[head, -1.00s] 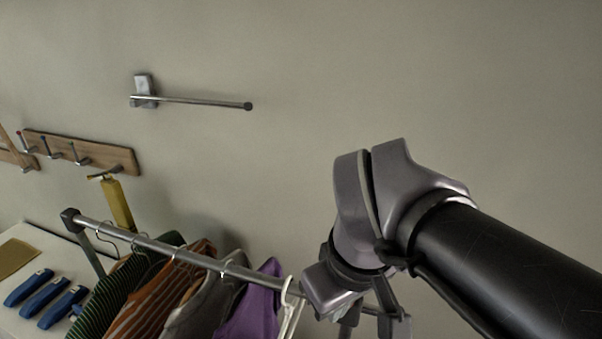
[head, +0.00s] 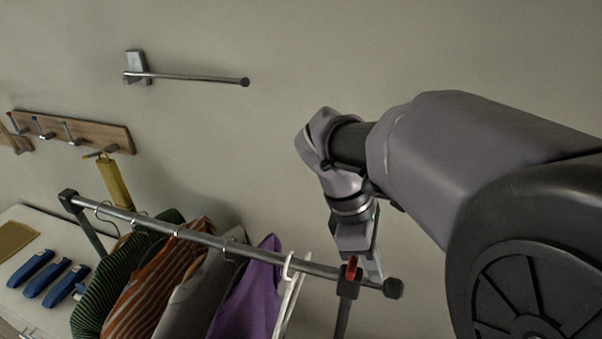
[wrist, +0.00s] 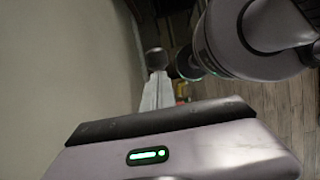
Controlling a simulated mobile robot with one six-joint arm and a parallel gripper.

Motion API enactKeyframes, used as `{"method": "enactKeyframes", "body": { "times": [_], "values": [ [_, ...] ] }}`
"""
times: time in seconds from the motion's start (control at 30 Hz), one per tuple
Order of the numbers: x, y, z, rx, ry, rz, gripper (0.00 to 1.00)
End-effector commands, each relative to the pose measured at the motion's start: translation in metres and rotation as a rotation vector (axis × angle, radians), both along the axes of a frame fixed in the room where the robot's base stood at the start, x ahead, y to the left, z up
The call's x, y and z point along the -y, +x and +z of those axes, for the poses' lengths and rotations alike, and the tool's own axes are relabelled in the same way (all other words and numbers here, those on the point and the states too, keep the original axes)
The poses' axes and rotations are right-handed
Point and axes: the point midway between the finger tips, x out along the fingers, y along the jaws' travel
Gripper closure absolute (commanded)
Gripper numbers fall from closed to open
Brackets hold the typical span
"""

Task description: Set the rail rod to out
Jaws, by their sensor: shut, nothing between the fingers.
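The clothes rail's metal rod (head: 205,238) runs across the lower part of the head view, sloping down to the right. Near its right end is a dark joint with a red part (head: 351,268). The rod's dark end cap (head: 393,288) sticks out to the right of that joint. My gripper (head: 374,270) points down just above and behind this end, with its pale fingers shut and empty. I cannot tell whether the fingertips touch the rod. In the wrist view the pale fingers (wrist: 156,92) are close together, with a dark cap-like shape at their far end.
Clothes, including a purple garment (head: 248,292), and a white hanger (head: 290,292) hang from the rail. A wall-mounted metal bar (head: 200,77) and a wooden hook board (head: 85,134) are at upper left. Blue-handled items (head: 48,280) lie on a white surface. The wall at upper right is bare.

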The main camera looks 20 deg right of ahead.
Motion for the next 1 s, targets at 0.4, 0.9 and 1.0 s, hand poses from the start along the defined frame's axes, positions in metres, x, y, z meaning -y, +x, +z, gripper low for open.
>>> {"method": "enactKeyframes", "body": {
  "times": [0.4,0.9,1.0],
  "values": [
    [0.002,-0.001,-0.003,0.0,0.0,0.0,1.0],
    [0.083,-0.058,0.001,-0.002,0.0,-0.009,1.0],
    [0.11,-0.076,0.001,-0.001,0.001,-0.01,1.0]
  ]
}}
